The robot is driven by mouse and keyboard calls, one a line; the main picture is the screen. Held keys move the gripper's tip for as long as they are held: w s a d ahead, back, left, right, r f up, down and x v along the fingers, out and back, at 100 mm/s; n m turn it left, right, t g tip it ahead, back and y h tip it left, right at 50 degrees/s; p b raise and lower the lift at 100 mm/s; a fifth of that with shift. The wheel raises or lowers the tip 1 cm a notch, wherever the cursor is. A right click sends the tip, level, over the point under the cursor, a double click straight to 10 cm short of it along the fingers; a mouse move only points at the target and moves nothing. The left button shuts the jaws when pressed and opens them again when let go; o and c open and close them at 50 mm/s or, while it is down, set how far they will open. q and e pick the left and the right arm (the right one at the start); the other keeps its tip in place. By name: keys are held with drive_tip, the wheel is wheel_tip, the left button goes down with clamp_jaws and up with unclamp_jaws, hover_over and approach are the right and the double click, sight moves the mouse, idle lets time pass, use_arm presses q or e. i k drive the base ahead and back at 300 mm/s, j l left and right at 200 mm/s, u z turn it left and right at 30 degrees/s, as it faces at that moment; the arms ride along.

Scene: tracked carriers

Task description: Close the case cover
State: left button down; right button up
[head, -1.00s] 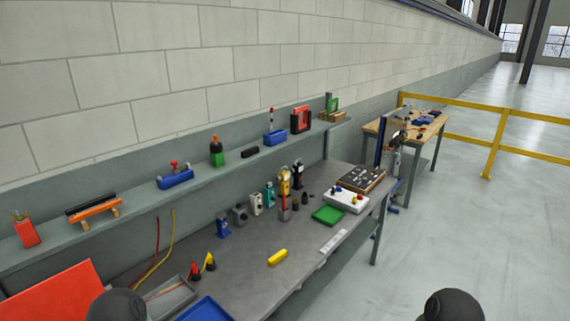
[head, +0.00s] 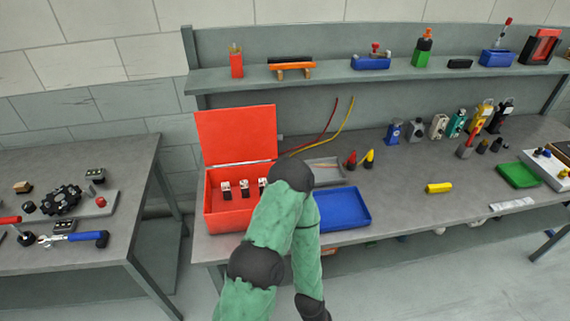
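The red case (head: 227,217) stands on the left end of the grey workbench. Its cover (head: 237,135) is open, standing up at the back and leaning slightly backward. Several small grey-and-white parts sit in a row inside the case. One of my green arms rises from the bottom edge in front of the case and bends back down, hiding the case's right front part. Neither gripper shows in the head view.
A blue tray (head: 341,209) and a grey tray (head: 325,171) lie right of the case. Red and yellow cone-shaped tools stand beyond. A shelf (head: 340,81) runs above the bench. Another table (head: 75,160) with parts stands at the left, with a gap between.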

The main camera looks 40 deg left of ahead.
sight(243, 134)
drive_tip(key=k+u, duration=0.1)
drive_tip(key=u, duration=0.75)
drive_tip(key=k+u, duration=0.1)
drive_tip(key=u, duration=0.3)
drive_tip(key=k+j+u, duration=0.1)
drive_tip(key=u, duration=0.3)
